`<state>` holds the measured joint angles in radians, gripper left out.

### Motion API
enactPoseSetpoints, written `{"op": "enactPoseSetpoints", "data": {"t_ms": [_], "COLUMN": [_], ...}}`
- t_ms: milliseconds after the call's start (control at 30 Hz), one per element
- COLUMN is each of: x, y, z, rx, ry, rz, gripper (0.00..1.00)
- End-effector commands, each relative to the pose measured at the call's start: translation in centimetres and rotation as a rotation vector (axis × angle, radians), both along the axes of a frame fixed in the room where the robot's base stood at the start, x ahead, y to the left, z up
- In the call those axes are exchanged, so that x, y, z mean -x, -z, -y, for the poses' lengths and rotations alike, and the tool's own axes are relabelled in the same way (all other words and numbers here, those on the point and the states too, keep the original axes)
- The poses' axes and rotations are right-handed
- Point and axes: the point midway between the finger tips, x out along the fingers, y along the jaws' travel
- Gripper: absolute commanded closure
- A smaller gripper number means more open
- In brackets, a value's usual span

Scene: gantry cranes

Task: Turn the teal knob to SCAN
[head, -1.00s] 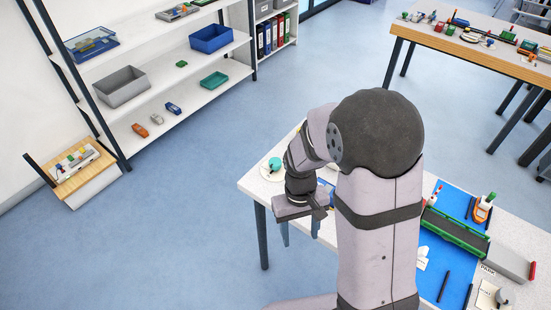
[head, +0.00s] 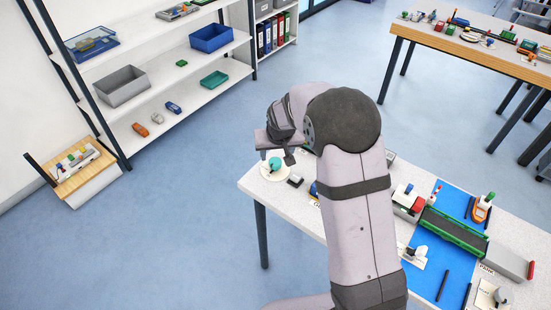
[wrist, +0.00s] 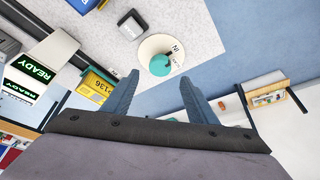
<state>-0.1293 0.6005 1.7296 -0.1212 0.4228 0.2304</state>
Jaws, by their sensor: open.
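The teal knob (head: 274,163) sits on a round cream dial plate at the far left corner of the table. In the wrist view, the knob (wrist: 160,65) shows on its dial (wrist: 152,50), with partly hidden lettering at the dial's right edge. I cannot read which mark the knob points to. My gripper (head: 289,157) is at the knob's end of the table, apart from the knob. In the wrist view, my gripper (wrist: 157,88) is open and empty, its two blue-grey fingers spread, with the knob seen beyond and between them.
A small dark block with a grey top (wrist: 132,26) stands beside the dial. A yellow block marked 136 (wrist: 97,88) and green READY displays (wrist: 35,68) are farther along. Floor lies beyond the table edge.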

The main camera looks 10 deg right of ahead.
Motion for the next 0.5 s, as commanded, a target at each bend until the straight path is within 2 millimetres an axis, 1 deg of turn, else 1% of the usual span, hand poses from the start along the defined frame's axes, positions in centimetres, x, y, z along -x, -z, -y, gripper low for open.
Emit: {"op": "enactPoseSetpoints", "data": {"t_ms": [300, 500], "x": [-1.3, -1.9], "y": [3.4, 4.8], "z": [0.1, 0.1], "rx": [0.001, 0.001], "ry": [0.001, 0.001], "rz": [-0.004, -0.002], "gripper": [0.47, 0.47]}}
